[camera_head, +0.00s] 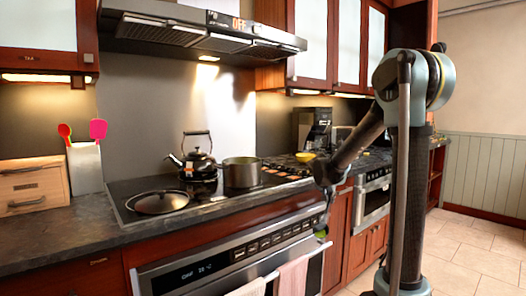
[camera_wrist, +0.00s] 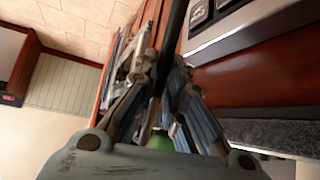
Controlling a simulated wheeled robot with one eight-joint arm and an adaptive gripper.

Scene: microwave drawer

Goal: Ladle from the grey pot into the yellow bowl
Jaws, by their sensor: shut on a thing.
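The grey pot (camera_head: 242,174) stands open on the cooktop, right of the kettle; its contents are not visible. The small yellow bowl (camera_head: 305,157) sits further right, by the second hob. My gripper (camera_head: 326,205) is low in front of the counter, right of the oven front, apart from pot and bowl. In the wrist view my gripper (camera_wrist: 158,78) is shut on a thin dark rod (camera_wrist: 176,30), which looks like the ladle's handle. A green part (camera_wrist: 161,143) shows between the finger bases, and green also shows below the gripper in the head view. No ladle cup is clearly visible.
A white holder (camera_head: 85,167) with red and pink utensils stands left. The range hood (camera_head: 205,28) hangs above. Towels (camera_head: 292,277) hang on the oven handle.

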